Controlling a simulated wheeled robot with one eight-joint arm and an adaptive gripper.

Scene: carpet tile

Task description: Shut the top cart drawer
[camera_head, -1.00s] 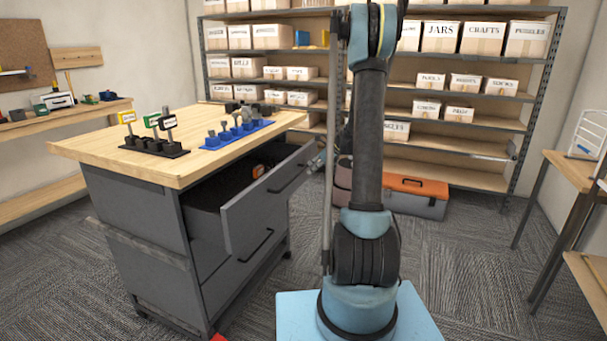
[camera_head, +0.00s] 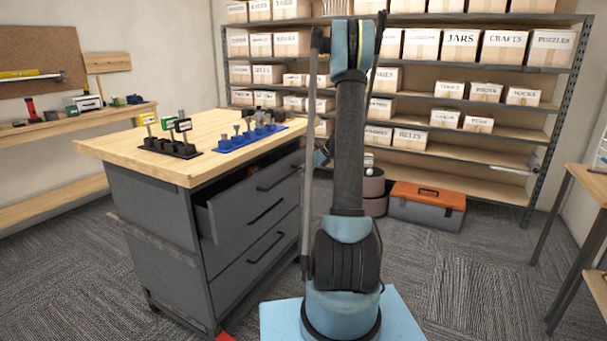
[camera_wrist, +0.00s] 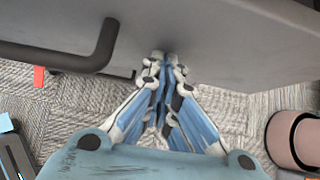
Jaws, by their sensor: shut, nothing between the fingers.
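The grey top drawer (camera_head: 232,212) of the cart (camera_head: 150,245) stands partly out, with a narrow dark gap behind its front. Its dark bar handle (camera_head: 279,178) is on the upper right of that front. In the wrist view, the grey drawer front (camera_wrist: 215,35) crosses the top, with a dark handle (camera_wrist: 85,62) to the left of my gripper (camera_wrist: 164,58). My gripper is shut and empty, its fingertips at or very near the drawer front; exact contact is unclear. In the head view it is mostly hidden behind my arm.
The wooden cart top (camera_head: 110,146) holds a black stand (camera_head: 170,148) and a blue tool rack (camera_head: 233,144). An orange-lidded toolbox (camera_head: 428,207) sits right of my arm by the shelving. A pinkish round container (camera_wrist: 283,140) is right of my gripper.

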